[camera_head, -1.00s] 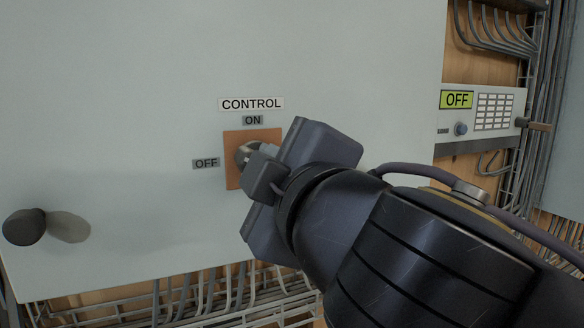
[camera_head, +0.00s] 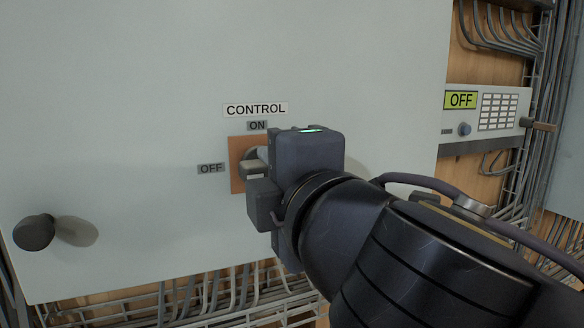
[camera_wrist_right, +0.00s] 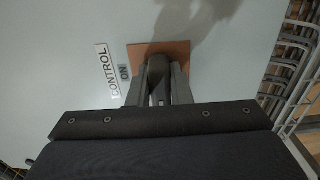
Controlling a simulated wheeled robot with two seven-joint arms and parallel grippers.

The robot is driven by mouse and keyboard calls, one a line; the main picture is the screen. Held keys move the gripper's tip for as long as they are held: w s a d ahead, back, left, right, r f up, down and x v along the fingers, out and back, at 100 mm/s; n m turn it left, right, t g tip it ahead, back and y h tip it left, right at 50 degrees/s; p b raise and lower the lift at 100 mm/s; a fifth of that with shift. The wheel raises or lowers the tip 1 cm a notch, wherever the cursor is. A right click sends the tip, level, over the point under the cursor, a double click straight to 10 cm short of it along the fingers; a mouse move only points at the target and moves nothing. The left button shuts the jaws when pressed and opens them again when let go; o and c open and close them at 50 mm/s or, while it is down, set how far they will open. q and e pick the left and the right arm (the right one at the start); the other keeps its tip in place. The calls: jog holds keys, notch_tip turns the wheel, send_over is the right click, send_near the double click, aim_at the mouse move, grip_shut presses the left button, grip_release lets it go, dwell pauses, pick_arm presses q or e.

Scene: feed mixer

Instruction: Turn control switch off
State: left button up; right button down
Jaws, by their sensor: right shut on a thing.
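The control switch (camera_head: 251,158) sits on an orange-brown square plate (camera_head: 237,180) on the pale grey panel. The CONTROL label (camera_head: 256,109) and the ON label (camera_head: 257,126) are above it. The OFF label (camera_head: 211,168) is to its left. My right gripper (camera_head: 254,170) is at the plate and covers much of the switch. In the right wrist view, its two fingers (camera_wrist_right: 160,88) are shut on either side of the dark switch knob (camera_wrist_right: 158,68). The knob's exact angle is partly hidden. My left gripper is not in view.
A dark round knob (camera_head: 34,232) sticks out of the panel at lower left. Wire trays (camera_head: 200,305) run below the panel.

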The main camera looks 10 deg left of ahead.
jog(key=c, duration=1.3)
grip_release()
jog(key=b+v, duration=0.2)
jog(key=v, duration=0.6)
jog(key=shift+w, duration=0.1)
